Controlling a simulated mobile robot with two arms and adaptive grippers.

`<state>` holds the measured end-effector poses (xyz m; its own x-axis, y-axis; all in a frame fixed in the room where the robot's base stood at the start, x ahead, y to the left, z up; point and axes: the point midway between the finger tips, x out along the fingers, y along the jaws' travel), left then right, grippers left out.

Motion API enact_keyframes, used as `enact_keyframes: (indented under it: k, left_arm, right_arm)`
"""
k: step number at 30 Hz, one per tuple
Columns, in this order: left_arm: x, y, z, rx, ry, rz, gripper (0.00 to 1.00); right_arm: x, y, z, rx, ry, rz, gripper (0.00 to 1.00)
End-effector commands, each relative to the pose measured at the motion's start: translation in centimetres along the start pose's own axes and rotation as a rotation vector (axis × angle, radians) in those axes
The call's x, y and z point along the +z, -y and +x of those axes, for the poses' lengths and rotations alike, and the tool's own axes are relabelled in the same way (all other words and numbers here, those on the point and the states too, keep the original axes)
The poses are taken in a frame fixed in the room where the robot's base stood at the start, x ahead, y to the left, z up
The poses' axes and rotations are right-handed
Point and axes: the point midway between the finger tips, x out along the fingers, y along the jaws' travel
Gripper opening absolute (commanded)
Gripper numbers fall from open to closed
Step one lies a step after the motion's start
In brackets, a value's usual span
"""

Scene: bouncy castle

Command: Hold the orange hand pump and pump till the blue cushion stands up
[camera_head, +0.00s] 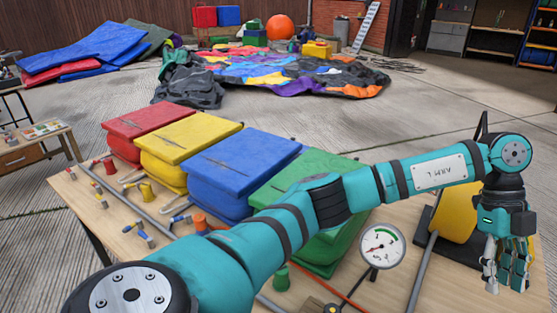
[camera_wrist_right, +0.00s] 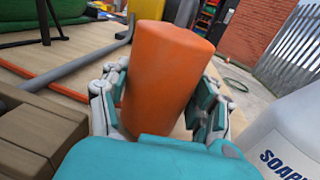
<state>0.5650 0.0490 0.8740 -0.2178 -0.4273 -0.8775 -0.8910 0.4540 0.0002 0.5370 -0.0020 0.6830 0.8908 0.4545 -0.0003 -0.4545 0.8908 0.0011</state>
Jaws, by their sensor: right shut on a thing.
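The blue cushion (camera_head: 240,165) is a block with a slightly creased top, in a row between the yellow and green cushions in the head view. In the right wrist view an orange cylinder, seemingly the hand pump (camera_wrist_right: 166,80), stands tilted between the fingers of my right gripper (camera_wrist_right: 158,105), which is shut on it. The right gripper does not show in the head view. My left gripper (camera_head: 507,268) hangs at the far right of the head view, fingers down, apart and empty. The left arm crosses in front of the green cushion and the table.
Red (camera_head: 150,125), yellow (camera_head: 185,140) and green (camera_head: 300,185) cushions flank the blue one. A gauge (camera_head: 383,246) stands at the table front. A white soap bottle (camera_wrist_right: 285,135) is close right of the right gripper. Small coloured valves and a grey pipe (camera_head: 140,210) lie at left.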

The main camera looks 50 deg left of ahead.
Motion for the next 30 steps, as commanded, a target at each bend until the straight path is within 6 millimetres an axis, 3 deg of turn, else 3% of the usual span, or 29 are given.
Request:
enact_keyframes:
  k: [1,6,11,19,24,30]
  left_arm:
    - [0.0,0.0,0.0,0.000,0.000,0.000,0.20]
    - [0.0,0.0,0.0,0.000,0.000,0.000,0.00]
    - [0.1,-0.2,0.6,-0.020,-0.040,-0.013,0.00]
    - [0.2,-1.9,2.5,-0.238,-0.382,-0.180,0.00]
    - [1.1,-4.2,0.8,-0.419,-0.606,-0.341,0.00]
    - [2.2,-6.8,-1.8,-0.566,-0.759,-0.472,0.00]
  right_arm:
    - [-0.1,0.0,0.0,0.000,-0.001,0.000,0.09]
    - [-0.1,0.0,0.0,0.000,-0.001,0.000,0.09]
    - [-0.1,0.0,0.0,0.000,-0.001,0.000,0.09]
    - [-0.1,0.0,0.0,-0.001,-0.001,0.000,0.09]
    - [-0.1,0.0,0.0,0.000,-0.001,0.000,0.09]
    - [-0.1,0.0,0.0,0.000,-0.001,0.000,0.09]
